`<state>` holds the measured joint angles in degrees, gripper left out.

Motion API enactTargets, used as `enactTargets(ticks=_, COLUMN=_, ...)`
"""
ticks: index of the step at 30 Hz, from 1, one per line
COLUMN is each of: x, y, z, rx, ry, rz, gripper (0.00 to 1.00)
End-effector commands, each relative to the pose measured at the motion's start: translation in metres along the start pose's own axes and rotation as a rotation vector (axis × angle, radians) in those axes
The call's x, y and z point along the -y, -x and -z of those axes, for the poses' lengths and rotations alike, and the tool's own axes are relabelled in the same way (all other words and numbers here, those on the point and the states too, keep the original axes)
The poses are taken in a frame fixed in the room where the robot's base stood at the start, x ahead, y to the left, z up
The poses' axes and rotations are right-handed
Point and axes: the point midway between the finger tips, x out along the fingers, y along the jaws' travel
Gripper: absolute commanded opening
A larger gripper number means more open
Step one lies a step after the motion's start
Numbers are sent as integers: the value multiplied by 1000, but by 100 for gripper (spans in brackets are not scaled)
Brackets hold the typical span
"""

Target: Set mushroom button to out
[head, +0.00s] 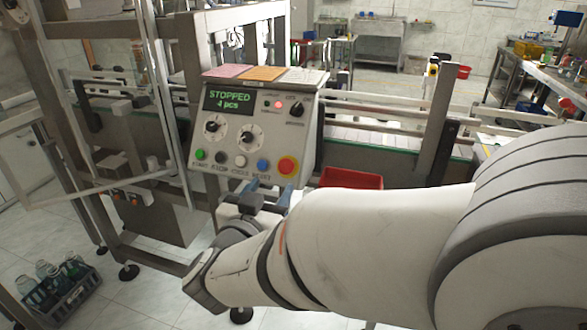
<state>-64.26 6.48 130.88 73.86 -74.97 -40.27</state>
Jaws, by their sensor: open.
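The mushroom button (288,166) is a red round head on a yellow surround, at the lower right of the control panel (228,140). Whether it is pressed in or out cannot be told from this view. The panel's green display (229,99) reads "STOPPED 4 pcs". My gripper (270,184) is open, with bluish fingertips just below the mushroom button and the blue button (262,165). It holds nothing that I can see. My wrist and arm cover the area below the panel.
Green, black and white buttons sit left of the blue one, below two dials (247,137). A black selector knob (297,109) is at the upper right. A red bin (350,178) stands right of the panel. A bottle crate (58,290) is on the floor at left.

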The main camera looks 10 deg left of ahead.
Motion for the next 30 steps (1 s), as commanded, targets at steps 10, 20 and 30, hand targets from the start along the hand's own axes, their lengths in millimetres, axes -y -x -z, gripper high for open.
enactTargets(ticks=10, x=-2, y=-40, z=0, rx=-9, ry=7, rz=-20, gripper=53)
enactTargets(ticks=20, x=-1, y=-73, z=0, rx=-9, ry=6, rz=-14, gripper=53)
enactTargets(ticks=30, x=0, y=-74, z=0, rx=-9, ry=6, rz=-13, gripper=47)
